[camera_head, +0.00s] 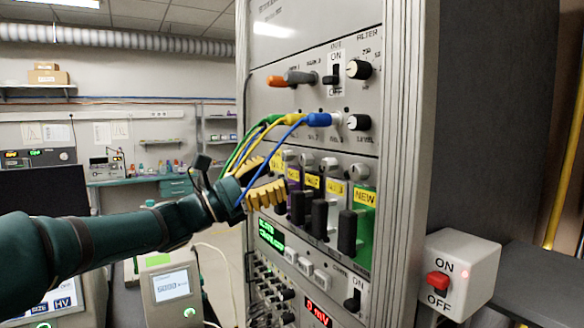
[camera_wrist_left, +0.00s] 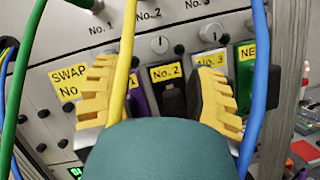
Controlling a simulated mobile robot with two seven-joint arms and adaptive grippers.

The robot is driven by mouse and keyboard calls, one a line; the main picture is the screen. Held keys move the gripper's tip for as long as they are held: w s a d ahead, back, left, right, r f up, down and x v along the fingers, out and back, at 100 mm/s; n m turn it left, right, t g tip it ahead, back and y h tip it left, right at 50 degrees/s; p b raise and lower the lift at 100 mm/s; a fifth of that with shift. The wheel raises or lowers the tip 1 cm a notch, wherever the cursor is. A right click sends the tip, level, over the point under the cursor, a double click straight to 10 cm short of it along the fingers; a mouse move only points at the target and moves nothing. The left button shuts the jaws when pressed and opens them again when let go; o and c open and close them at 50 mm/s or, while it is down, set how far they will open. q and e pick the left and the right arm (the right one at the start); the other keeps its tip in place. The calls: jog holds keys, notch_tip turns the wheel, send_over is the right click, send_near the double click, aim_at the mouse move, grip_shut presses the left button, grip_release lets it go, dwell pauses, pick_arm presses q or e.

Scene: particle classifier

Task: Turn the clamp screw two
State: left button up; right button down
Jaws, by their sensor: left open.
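Clamp screw two (camera_wrist_left: 159,44) is a small round light knob with a slot, above the yellow No. 2 label (camera_wrist_left: 166,72) in the left wrist view. In the head view it is the small grey knob (camera_head: 307,160) in the row above the modules. My left gripper (camera_head: 272,178) is open and empty in front of the left end of this row. In the left wrist view its yellow fingers (camera_wrist_left: 155,68) stand apart on both sides of the No. 2 label, below the screw. I see no contact with the screw. My right gripper is not in view.
Green (camera_wrist_left: 25,80) and blue cables (camera_wrist_left: 262,80) hang on either side. Black module handles (camera_head: 347,232) stick out below the screws. A white ON/OFF box (camera_head: 465,262) is at right.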

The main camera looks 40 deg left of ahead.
pick_arm(q)
jog(key=shift+v, duration=2.8)
